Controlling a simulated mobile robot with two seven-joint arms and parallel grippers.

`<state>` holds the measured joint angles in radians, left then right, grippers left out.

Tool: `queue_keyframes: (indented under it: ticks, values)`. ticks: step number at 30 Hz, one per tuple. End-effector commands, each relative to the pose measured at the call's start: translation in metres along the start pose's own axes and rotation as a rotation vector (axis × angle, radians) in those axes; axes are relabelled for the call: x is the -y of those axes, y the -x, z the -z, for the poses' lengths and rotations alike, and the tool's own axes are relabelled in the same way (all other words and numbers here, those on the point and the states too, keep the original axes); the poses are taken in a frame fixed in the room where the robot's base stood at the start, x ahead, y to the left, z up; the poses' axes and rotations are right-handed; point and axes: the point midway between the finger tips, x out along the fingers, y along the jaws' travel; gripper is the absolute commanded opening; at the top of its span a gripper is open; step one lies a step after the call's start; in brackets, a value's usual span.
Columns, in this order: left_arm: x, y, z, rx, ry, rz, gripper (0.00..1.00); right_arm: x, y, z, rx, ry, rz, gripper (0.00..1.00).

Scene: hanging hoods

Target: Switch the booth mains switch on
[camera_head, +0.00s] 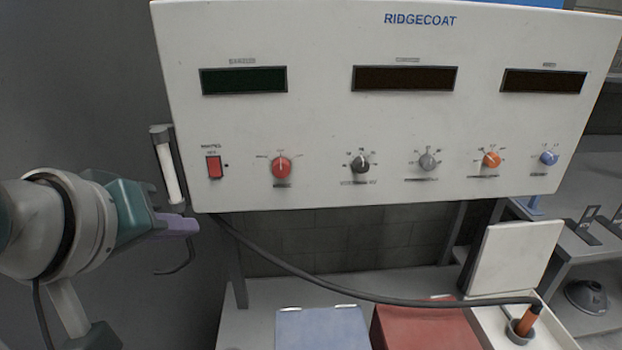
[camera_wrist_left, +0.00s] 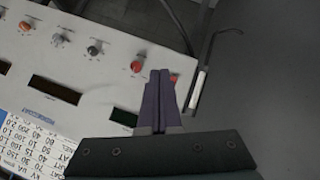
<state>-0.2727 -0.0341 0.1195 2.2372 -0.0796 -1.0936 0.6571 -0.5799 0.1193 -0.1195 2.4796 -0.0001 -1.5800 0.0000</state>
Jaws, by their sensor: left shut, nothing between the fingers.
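The mains switch (camera_head: 214,167) is a small red rocker in a dark frame at the lower left of the white RIDGECOAT panel (camera_head: 330,120). I cannot tell its rocker position. In the left wrist view, only a red bit of the switch (camera_wrist_left: 173,78) shows beside my fingertips, which hide the rest. My left gripper (camera_head: 192,226) has purple fingers, shut and empty. In the head view it is below and left of the switch, by the panel's lower left corner. In the wrist view its fingers (camera_wrist_left: 160,74) point toward the switch area. My right gripper is not in view.
A red knob (camera_head: 281,168) is right of the switch, with several other knobs further right. A white rod in a holder (camera_head: 168,168) hangs at the panel's left edge. A black cable (camera_head: 300,272) runs below the panel. A blue box (camera_head: 322,328) and red box (camera_head: 425,325) stand below.

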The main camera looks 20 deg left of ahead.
Motion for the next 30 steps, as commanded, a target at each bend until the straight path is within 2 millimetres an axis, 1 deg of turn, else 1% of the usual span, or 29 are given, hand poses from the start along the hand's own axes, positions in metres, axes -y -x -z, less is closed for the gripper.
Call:
queue_keyframes:
  ticks: [1, 6, 9, 12, 15, 18, 21, 30]
  values:
    - [0.011, -0.029, -0.007, -0.054, 0.093, -0.017, 0.00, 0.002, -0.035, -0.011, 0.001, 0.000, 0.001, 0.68]
    - [0.024, -0.079, 0.012, -0.231, 0.426, -0.106, 0.00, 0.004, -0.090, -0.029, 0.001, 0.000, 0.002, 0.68]
    - [0.032, -0.103, 0.021, -0.321, 0.613, -0.177, 0.00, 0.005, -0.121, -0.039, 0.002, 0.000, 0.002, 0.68]
    - [0.040, -0.121, 0.029, -0.392, 0.778, -0.251, 0.00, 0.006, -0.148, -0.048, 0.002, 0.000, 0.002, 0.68]
    - [0.046, -0.133, 0.035, -0.443, 0.910, -0.317, 0.00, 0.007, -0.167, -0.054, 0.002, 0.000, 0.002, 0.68]
    - [0.050, -0.140, 0.039, -0.476, 1.000, -0.369, 0.00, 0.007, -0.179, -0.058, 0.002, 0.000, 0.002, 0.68]
    - [0.051, -0.143, 0.043, -0.494, 1.053, -0.400, 0.00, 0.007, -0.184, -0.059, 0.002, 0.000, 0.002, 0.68]
    - [0.051, -0.142, 0.046, -0.501, 1.077, -0.414, 0.00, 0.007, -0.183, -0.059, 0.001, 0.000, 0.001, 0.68]
